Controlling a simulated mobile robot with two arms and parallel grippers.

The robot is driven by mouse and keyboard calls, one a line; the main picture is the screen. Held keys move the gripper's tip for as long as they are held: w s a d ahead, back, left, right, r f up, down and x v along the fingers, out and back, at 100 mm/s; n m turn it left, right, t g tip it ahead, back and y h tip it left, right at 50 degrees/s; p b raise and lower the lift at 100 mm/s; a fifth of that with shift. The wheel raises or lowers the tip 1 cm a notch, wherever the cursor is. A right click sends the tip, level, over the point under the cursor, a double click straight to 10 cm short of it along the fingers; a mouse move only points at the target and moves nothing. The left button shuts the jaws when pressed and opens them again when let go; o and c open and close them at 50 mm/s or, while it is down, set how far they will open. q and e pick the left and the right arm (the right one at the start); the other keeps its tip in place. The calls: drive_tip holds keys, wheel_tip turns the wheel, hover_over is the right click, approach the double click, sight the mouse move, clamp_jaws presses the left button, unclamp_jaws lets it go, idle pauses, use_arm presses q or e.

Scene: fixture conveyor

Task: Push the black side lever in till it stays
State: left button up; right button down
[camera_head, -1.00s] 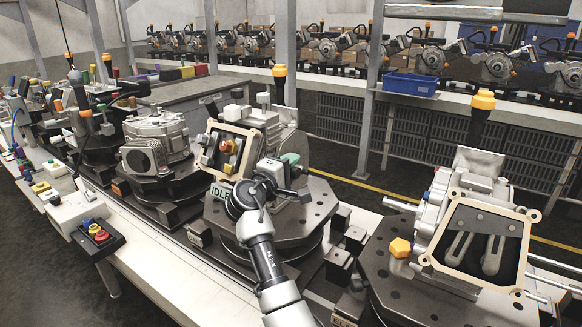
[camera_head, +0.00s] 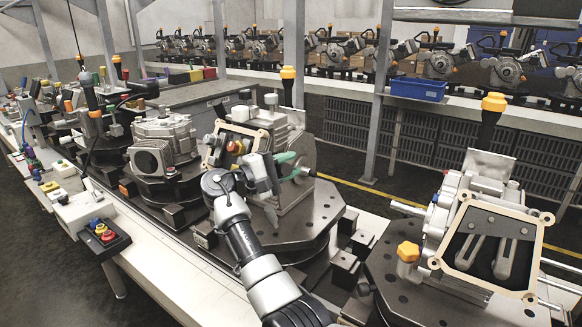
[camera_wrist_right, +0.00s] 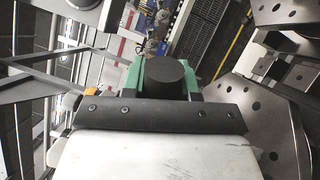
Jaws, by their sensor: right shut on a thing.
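The middle fixture (camera_head: 300,130) stands on a dark round-cornered plate (camera_head: 318,210), with a framed opening at its front left. My right gripper (camera_head: 290,166), with green fingers, is at the fixture's right side. In the right wrist view, a black round end (camera_wrist_right: 168,76), which looks like the black side lever, sits between the green fingers. The gripper is shut on it. In the head view a short dark rod (camera_head: 304,173) shows beside the fingertips. The gripper hides most of the lever, and how far in it is cannot be told. My left gripper is not in view.
A second fixture (camera_head: 480,190) with an orange knob (camera_head: 408,252) stands to the right on its own plate. A grey motor-like housing (camera_head: 160,145) is to the left. A button box (camera_head: 100,232) sits at the front left. Dark blocks line the gap between plates.

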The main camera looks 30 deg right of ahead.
drive_tip(key=shift+a, duration=0.1)
idle(0.3)
drive_tip(key=c, duration=0.8)
unclamp_jaws()
drive_tip(key=shift+c, duration=0.2)
drive_tip(key=a+f+b, duration=0.1)
drive_tip(key=a+b, duration=0.2)
drive_tip(key=a, duration=0.7)
drive_tip(key=shift+w+a+f, duration=0.2)
drive_tip(key=shift+w+a, duration=0.15)
drive_tip(key=shift+w, duration=0.1)
